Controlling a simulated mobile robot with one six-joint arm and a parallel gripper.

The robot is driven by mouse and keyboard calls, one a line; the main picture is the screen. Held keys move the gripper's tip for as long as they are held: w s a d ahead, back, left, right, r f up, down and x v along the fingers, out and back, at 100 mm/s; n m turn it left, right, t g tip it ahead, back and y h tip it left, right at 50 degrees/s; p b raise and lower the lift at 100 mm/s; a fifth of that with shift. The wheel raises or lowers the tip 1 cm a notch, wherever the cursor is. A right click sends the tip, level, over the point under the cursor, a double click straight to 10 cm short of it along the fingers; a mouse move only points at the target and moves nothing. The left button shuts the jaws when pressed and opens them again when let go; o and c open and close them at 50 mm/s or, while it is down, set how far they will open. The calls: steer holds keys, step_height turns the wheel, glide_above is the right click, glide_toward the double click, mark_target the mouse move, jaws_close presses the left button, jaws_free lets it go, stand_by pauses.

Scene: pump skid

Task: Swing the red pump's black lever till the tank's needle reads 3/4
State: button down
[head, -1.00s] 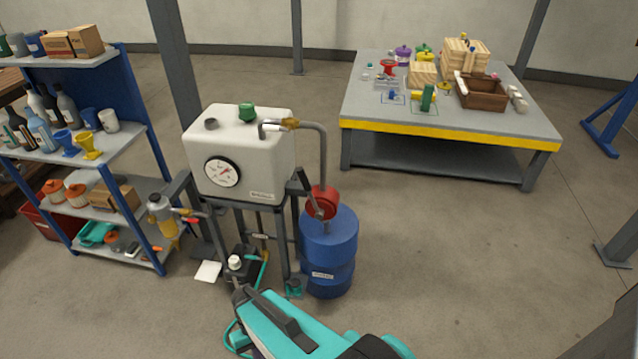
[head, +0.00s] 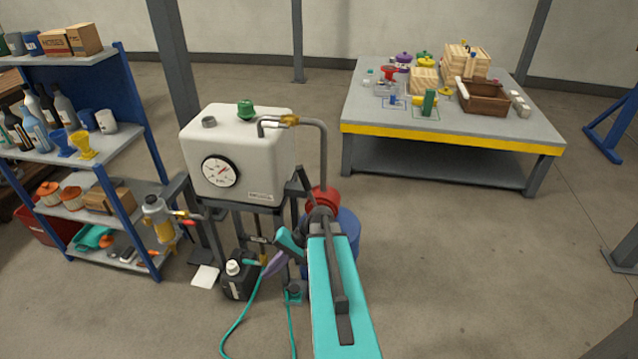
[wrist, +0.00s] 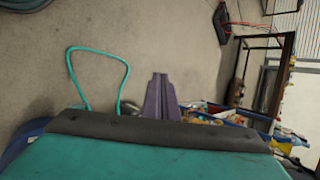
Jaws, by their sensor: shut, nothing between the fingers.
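The white tank (head: 235,150) stands on a dark frame, with a round gauge (head: 220,171) on its front. The red needle points up and to the right; the scale marks are too small to read. The red pump (head: 323,197) sits on top of the blue drum (head: 348,232), largely covered by my arm. I cannot make out its black lever behind the arm. My gripper (head: 272,266), with purple fingers, is shut and empty, low in front of the tank's frame and left of the drum. Its fingers also show in the wrist view (wrist: 159,93).
A black jug (head: 237,277) with a white cap stands on the floor beside my gripper. A yellow filter unit (head: 160,220) with a red handle is left of the frame. A shelf rack (head: 120,150) stands left. A workbench (head: 450,143) is at the back right.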

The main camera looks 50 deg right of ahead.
steer(key=d+r+m+t+b, duration=0.1)
steer(key=d+r+t, duration=0.2)
steer(key=d+r, duration=0.45)
steer(key=m+t+h+b, duration=0.2)
steer(key=t+h+b, duration=0.15)
steer(key=t, duration=0.35)
glide_toward(307, 178)
steer(key=d+v, duration=0.1)
steer(key=v, duration=0.7)
steer(key=shift+w+d+y+b, duration=0.1)
steer(key=shift+y+b, duration=0.25)
steer(key=shift+w, duration=0.1)
steer(key=p+x, duration=0.1)
steer(key=x, duration=1.3)
steer(key=shift+f+p, duration=0.15)
steer(key=shift+p, duration=0.25)
